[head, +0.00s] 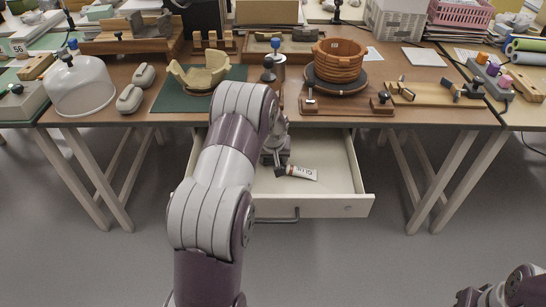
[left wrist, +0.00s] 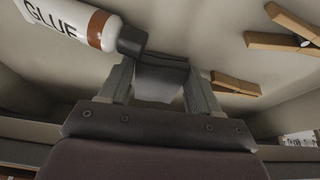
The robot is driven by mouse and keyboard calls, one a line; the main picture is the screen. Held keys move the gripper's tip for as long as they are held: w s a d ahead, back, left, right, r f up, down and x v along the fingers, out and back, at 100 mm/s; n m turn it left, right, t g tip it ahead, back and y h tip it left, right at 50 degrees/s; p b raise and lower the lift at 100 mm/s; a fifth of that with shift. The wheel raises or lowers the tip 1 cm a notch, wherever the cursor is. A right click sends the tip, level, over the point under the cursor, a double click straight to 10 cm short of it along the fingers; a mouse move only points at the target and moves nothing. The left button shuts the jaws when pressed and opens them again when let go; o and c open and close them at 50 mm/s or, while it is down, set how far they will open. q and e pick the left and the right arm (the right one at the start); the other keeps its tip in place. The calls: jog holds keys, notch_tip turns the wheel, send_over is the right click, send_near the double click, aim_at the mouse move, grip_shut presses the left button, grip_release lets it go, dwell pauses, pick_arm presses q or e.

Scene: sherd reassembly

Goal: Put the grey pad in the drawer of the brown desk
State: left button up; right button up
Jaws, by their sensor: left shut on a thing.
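The brown desk (head: 420,112) stands ahead with its pale drawer (head: 335,206) pulled open. My left gripper (head: 275,158) is inside the drawer area, seen from above and partly hidden by my own arm. In the left wrist view my left gripper (left wrist: 158,72) is shut on the grey pad (left wrist: 158,84), a small dark grey block between the two fingers. The pad is low in the drawer, close to the glue tube's black cap; whether it touches the drawer floor I cannot tell. Part of my right arm shows at the lower right corner; its jaws are not clear.
A white glue tube (head: 302,173) lies in the drawer, also near the fingers in the left wrist view (left wrist: 75,22). Wooden clothespins (left wrist: 235,85) lie to the right there. The desktop holds a coiled brown pot (head: 338,65), a bowl (head: 200,75) and a glass dome (head: 80,85).

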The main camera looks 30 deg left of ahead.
pick_arm(q)
jog(key=o, duration=1.1)
jog(key=shift+f, duration=0.1)
jog(key=shift+r, duration=0.3)
jog(key=p+v, duration=0.3)
jog(key=v, duration=0.8)
jog(key=s+d+m, duration=0.2)
jog(key=s+d, duration=0.3)
jog(key=s, duration=0.2)
jog(key=s+d+r+m+g+h, duration=0.1)
jog(key=s+d+m, duration=0.1)
jog(key=s+d, duration=0.4)
jog(key=s+d+m+g+h, duration=0.1)
jog(key=s+d+m, duration=0.1)
jog(key=s+d, duration=0.4)
jog(key=shift+s+d+r+m, duration=0.1)
jog(key=shift+s+m, duration=0.05)
jog(key=shift+s, duration=0.45)
jog(key=shift+s+d+r+m, duration=0.1)
jog(key=shift+s+m, duration=0.05)
jog(key=shift+s, duration=0.4)
